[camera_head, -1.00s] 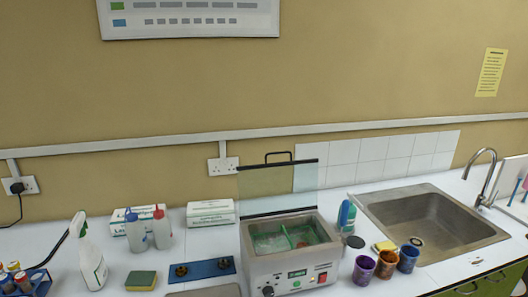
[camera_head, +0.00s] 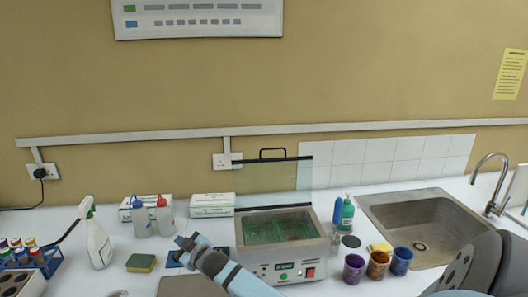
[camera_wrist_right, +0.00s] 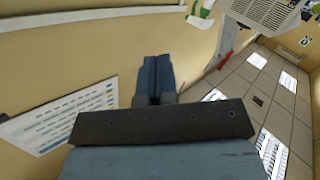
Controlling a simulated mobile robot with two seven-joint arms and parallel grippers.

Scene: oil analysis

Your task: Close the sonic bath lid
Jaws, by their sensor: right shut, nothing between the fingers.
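The sonic bath (camera_head: 285,268) is a silver box with a green display and a red switch, standing on the white counter. Its clear lid (camera_head: 270,180), with a black handle on top, stands open upright at the back of the bath. A green basket (camera_head: 262,232) sits inside. My right gripper (camera_head: 183,241) is shut and empty, in front and to the left of the bath, and its arm covers the bath's lower left corner. The right wrist view also shows its closed fingers (camera_wrist_right: 156,65). My left gripper is not in view.
Spray bottle (camera_head: 98,243), squeeze bottles (camera_head: 141,222) and white boxes (camera_head: 212,205) stand left of the bath. A green bottle (camera_head: 347,214), coloured cups (camera_head: 377,264) and the sink (camera_head: 425,225) are to its right.

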